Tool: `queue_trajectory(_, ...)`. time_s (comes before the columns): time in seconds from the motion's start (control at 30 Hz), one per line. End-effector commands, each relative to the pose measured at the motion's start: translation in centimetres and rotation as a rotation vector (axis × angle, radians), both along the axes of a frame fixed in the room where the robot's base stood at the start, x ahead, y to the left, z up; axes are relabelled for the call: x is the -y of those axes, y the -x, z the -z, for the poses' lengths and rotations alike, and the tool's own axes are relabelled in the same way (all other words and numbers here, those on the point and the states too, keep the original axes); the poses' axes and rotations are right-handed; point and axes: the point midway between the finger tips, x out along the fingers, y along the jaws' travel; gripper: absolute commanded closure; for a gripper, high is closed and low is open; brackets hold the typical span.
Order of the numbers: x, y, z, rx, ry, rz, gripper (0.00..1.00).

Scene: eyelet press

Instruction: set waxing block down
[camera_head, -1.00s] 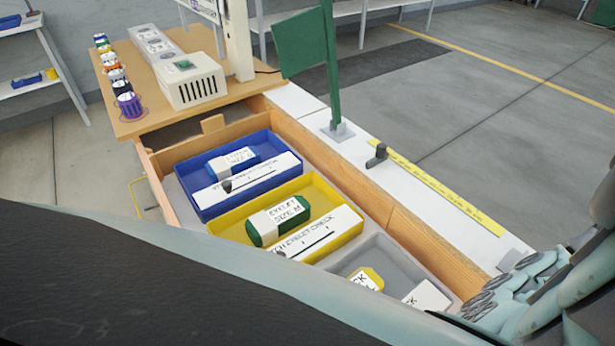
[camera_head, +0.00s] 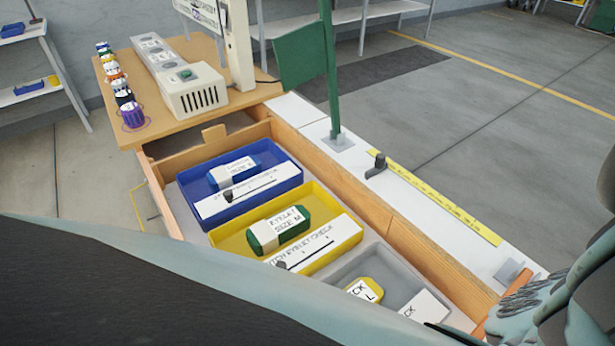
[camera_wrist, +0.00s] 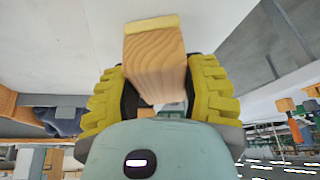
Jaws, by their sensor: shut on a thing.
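The waxing block (camera_wrist: 157,65) is a wooden block with a pale yellow end, seen in the wrist view. My gripper (camera_wrist: 158,88) is shut on it, with a ribbed yellow finger on each side. The yellow end points towards a plain white surface (camera_wrist: 60,45); I cannot tell whether they touch. In the head view the gripper and block cannot be made out behind my own dark arm parts at the bottom.
An open wooden drawer holds a blue tray (camera_head: 290,178), a yellow tray (camera_head: 350,240) and a grey tray (camera_head: 400,262) with labelled eyelet boxes. A white ledge (camera_head: 440,225) with a yellow rule (camera_head: 430,197) runs beside it. A green flag (camera_head: 305,55) stands on the ledge.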

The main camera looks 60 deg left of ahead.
Motion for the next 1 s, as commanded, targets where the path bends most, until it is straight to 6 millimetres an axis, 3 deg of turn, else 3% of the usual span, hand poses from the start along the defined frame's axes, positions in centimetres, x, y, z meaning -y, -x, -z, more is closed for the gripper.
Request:
queue_trajectory(0.27, 0.1, 0.0, 0.4, 0.003, 0.002, 0.001, 0.94)
queue_trajectory(0.3, 0.1, 0.0, 0.2, 0.003, 0.002, 0.001, 0.47)
queue_trajectory(0.5, 0.0, -0.1, 0.1, 0.003, 0.002, 0.0, 0.26)
queue_trajectory(0.77, 0.0, -0.1, 0.1, 0.002, 0.001, -0.001, 0.25)
queue_trajectory(1.0, -0.4, 0.0, -1.2, 0.006, 0.004, -0.003, 0.25)
